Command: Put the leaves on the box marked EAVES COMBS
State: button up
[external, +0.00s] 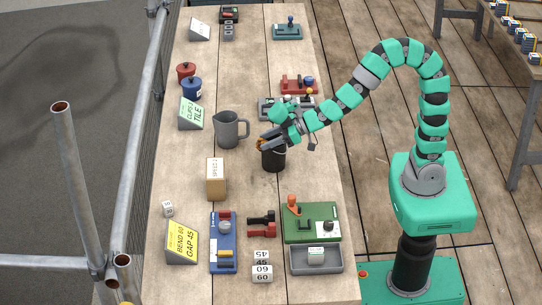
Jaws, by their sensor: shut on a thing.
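My gripper (264,143) is at the mouth of a black pot (273,160) near the middle of the bench. It is shut on a small orange-brown thing (260,144), which looks like the leaves. The jaws hide most of it. Whether it touches the pot's rim I cannot tell. No box with a readable EAVES COMBS mark shows. A tan box (215,181) with a small label stands upright to the left of the pot and nearer the camera; its lettering is too small to read surely.
A grey jug (227,130) stands just left of the gripper. Red (186,72) and blue (191,88) pots stand farther back. Scaffold poles (140,120) run along the left.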

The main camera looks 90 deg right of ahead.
jog(key=shift+w+a+f+n+y, duration=0.25)
jog(key=shift+a+f+n+y, duration=0.15)
jog(key=shift+y, duration=0.2)
send_over(221, 168)
jog(key=shift+s+d+f+b, duration=0.1)
jog(key=shift+f+b, duration=0.3)
jog(key=shift+f, duration=0.3)
notch_tip(221, 168, down, 4)
jog(key=shift+r+b, duration=0.1)
jog(key=shift+b, duration=0.45)
jog(key=shift+r, duration=0.1)
jog(key=o, duration=1)
jog(key=shift+c, duration=0.2)
